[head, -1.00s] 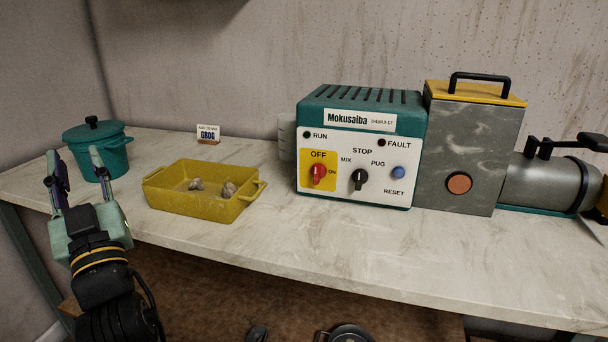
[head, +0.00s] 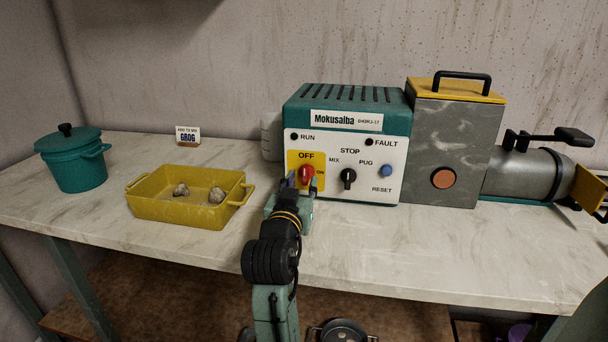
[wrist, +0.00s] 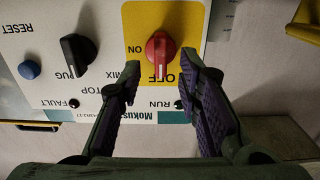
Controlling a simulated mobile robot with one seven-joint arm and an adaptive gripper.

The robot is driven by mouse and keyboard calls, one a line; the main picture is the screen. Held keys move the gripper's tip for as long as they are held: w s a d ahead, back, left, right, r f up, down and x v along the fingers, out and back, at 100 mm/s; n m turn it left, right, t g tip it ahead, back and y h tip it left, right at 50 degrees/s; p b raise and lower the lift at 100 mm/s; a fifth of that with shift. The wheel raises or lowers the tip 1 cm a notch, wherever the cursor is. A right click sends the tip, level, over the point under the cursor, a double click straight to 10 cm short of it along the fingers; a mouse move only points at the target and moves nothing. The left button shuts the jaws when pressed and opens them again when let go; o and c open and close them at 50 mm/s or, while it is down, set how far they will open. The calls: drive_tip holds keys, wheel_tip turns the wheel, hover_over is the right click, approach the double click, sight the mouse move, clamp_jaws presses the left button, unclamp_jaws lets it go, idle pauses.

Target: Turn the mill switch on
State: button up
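The mill's control box (head: 345,120) is teal with a white front panel. Its red rotary switch (head: 307,174) sits on a yellow plate marked OFF and ON. In the wrist view, which shows the panel upside down, the red switch (wrist: 161,47) has its pale pointer line toward OFF. My gripper (head: 296,182) is in front of the yellow plate. In the wrist view my gripper (wrist: 162,75) is open, with one finger to each side of the switch. I see no clear contact with it.
A black MIX/STOP/PUG knob (head: 348,178) and a blue reset button (head: 386,170) are right of the switch. A yellow tray (head: 165,208) with lumps and a teal pot (head: 78,165) stand left. The table front is clear.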

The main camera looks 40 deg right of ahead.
sight(304, 176)
drive_tip(key=shift+x, duration=1.85)
drive_tip(key=shift+c, duration=0.4)
clamp_jaws()
